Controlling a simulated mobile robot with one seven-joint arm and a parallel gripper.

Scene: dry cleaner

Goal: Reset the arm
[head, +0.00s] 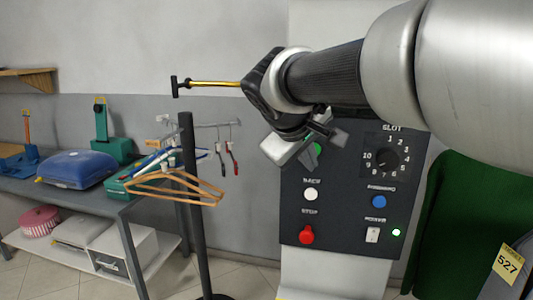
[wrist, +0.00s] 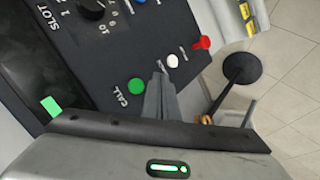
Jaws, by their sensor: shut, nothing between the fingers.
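My gripper (head: 338,138) is in front of the dark control panel (head: 335,225), near its top left, beside the green button (head: 316,149). In the wrist view the fingers (wrist: 160,68) are together with nothing between them. Their tips appear over the panel between the green CALL button (wrist: 136,86) and the white button (wrist: 173,61). I cannot tell whether they touch the panel. My arm comes in from the upper right of the head view and hides the panel's top edge.
A stand (head: 190,190) with hangers (head: 175,190) is at left, near a table (head: 100,205). A green garment (head: 455,215) hangs at right.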

